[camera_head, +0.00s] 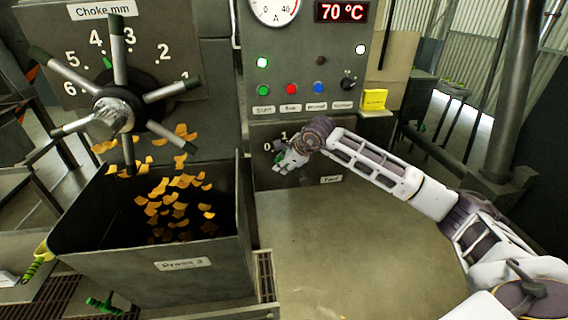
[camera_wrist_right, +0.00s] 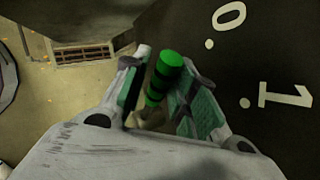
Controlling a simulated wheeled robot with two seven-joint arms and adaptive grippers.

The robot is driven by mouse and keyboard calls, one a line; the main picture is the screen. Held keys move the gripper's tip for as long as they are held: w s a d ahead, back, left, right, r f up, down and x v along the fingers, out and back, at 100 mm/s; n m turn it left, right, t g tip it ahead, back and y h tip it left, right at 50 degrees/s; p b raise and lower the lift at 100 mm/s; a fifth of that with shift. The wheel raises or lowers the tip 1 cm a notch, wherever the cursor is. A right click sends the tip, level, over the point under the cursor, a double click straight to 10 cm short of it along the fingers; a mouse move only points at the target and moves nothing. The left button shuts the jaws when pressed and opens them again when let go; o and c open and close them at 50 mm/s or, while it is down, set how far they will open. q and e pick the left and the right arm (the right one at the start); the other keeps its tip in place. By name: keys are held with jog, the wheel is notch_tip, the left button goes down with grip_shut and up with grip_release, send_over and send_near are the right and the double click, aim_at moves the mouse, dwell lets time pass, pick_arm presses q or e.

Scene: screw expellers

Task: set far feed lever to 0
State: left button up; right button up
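The feed lever's green-and-black handle (camera_wrist_right: 163,80) lies between the fingers of my right gripper (camera_wrist_right: 165,98) in the right wrist view. The fingers are apart, with a gap on the left of the handle; the handle is closer to the right finger. In the head view my right gripper (camera_head: 284,160) is at the feed panel (camera_head: 345,155), below the marks 0 and 1, and a bit of green (camera_head: 279,159) shows at it. The marks 0 (camera_wrist_right: 229,15) and 1 (camera_wrist_right: 284,100) are to the right of the handle. The lever's pivot is hidden. My left gripper is out of view.
A control panel (camera_head: 325,65) with buttons and a 70 °C display (camera_head: 342,11) is above the feed panel. A bare metal surface (camera_head: 340,260) lies below my right arm.

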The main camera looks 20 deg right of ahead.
jog(key=v, duration=1.2)
dwell(0.4)
dwell(0.5)
